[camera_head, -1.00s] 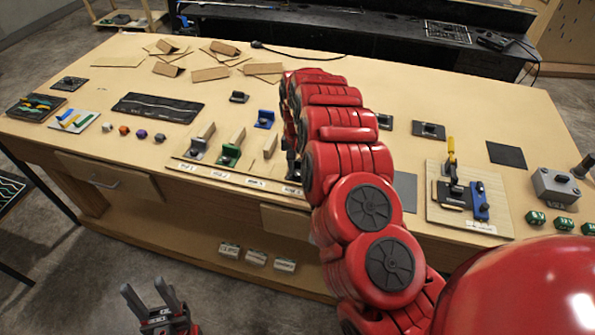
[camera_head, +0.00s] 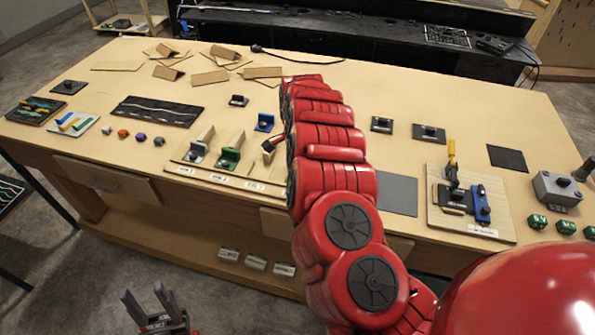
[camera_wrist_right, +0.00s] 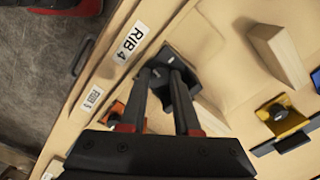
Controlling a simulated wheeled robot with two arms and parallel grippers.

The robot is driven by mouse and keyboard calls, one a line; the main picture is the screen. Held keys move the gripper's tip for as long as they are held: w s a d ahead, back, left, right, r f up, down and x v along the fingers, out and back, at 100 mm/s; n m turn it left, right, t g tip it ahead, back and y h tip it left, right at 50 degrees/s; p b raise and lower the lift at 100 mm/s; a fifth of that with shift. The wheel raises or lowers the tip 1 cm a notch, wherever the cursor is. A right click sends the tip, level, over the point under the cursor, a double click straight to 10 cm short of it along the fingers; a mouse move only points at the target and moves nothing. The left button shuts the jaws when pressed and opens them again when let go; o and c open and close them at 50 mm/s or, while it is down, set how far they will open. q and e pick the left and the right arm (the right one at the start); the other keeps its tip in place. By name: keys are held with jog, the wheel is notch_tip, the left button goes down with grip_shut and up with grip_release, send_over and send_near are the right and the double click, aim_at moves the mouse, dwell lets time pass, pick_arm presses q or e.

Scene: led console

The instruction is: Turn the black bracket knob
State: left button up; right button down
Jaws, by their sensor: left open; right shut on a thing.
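The black bracket (camera_wrist_right: 190,66) shows in the right wrist view beside the RIB 4 label, against a pale wooden rib. My right gripper (camera_wrist_right: 166,74) is shut on its knob; the fingers cover most of the knob, so its angle cannot be told. In the head view my red right arm hides the bracket, and only a dark and red piece of the right gripper shows left of the arm. My left gripper (camera_head: 147,298) is open and empty at the bottom of the head view, away from the table.
A grey bracket (camera_head: 197,152) and a green bracket (camera_head: 228,158) stand on the rib board left of my right arm. A wooden board with a blue clamp (camera_head: 481,205) lies to the right.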

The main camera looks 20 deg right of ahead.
jog(key=shift+w+r+m, duration=0.2)
jog(key=shift+w+m, duration=0.05)
jog(key=shift+m, duration=0.65)
jog(key=shift+f+m, duration=0.1)
jog(key=shift+m, duration=0.4)
jog(key=m+b, duration=0.2)
jog(key=shift+m, duration=0.3)
jog(key=m+b, duration=0.7)
jog(key=b, duration=0.1)
jog(key=shift+f, duration=0.15)
jog(key=shift+s+r+m+b, duration=0.1)
jog(key=shift+r+m+b, duration=0.05)
jog(key=shift+m+b, duration=0.7)
jog(key=shift+r+m+b, duration=0.1)
jog(key=shift+m+b, duration=0.65)
jog(key=shift+m, duration=0.2)
jog(key=c, duration=1)
grip_release()
jog(key=shift+o, duration=0.5)
jog(key=shift+f, duration=0.1)
